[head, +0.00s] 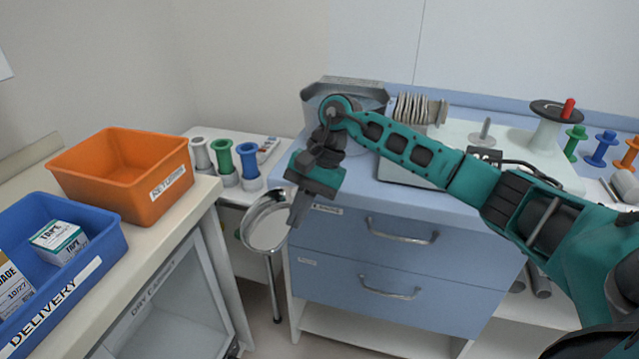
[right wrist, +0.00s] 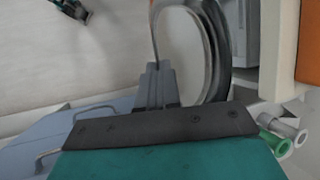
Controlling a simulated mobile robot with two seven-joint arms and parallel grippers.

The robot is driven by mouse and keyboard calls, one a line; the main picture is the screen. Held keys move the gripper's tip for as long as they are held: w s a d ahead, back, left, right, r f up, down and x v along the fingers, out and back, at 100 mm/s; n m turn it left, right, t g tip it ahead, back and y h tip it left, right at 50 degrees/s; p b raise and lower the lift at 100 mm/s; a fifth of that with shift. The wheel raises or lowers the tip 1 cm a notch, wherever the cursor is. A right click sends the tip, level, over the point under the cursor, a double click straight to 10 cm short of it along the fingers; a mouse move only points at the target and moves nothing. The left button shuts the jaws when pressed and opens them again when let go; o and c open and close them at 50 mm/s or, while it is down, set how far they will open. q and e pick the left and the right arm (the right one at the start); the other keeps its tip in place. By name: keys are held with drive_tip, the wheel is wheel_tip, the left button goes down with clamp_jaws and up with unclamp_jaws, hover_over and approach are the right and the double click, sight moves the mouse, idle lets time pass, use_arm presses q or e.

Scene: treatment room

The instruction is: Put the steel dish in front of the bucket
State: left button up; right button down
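The steel dish (head: 264,222) is a shiny, shallow dish. My right gripper (head: 298,210) holds it by its rim, tilted nearly on edge, in the air before the left end of the blue cabinet. In the right wrist view the fingers (right wrist: 155,86) are shut on the rim of the dish (right wrist: 187,45). A grey, wide-rimmed metal container (head: 345,88), seemingly the bucket, stands on the cabinet top, partly hidden by my right wrist.
An orange bin (head: 125,175) and a blue delivery bin (head: 50,255) stand on the left counter. Coloured spools (head: 222,160) stand on a white surface between counter and blue cabinet (head: 330,285). A plate rack (head: 418,107) stands right of the container. My right forearm crosses the cabinet top.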

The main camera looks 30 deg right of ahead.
drive_tip(key=w+d+r+m+t+h+b, duration=0.3)
drive_tip(key=w+d+r+m+b, duration=0.15)
drive_tip(key=r+m, duration=0.5)
drive_tip(key=w+d+r+m+t+h+b, duration=0.2)
drive_tip(key=w+d+r+m+t+b, duration=0.15)
drive_tip(key=d+r+m, duration=0.45)
drive_tip(key=shift+m, duration=0.35)
drive_tip(key=f, duration=0.4)
drive_tip(key=a+f+b, duration=0.1)
drive_tip(key=f, duration=0.2)
drive_tip(key=a+f+b, duration=0.1)
drive_tip(key=f, duration=0.3)
drive_tip(key=shift+f, duration=0.3)
use_arm(q)
wheel_tip(320, 180, down, 9)
drive_tip(key=w+d+b, duration=0.1)
drive_tip(key=d, duration=0.1)
drive_tip(key=shift+w+h, duration=0.15)
drive_tip(key=shift+h, duration=0.15)
use_arm(e)
drive_tip(key=shift+f, duration=2.6)
use_arm(q)
drive_tip(key=shift+b, duration=0.3)
use_arm(e)
drive_tip(key=shift+f, duration=0.15)
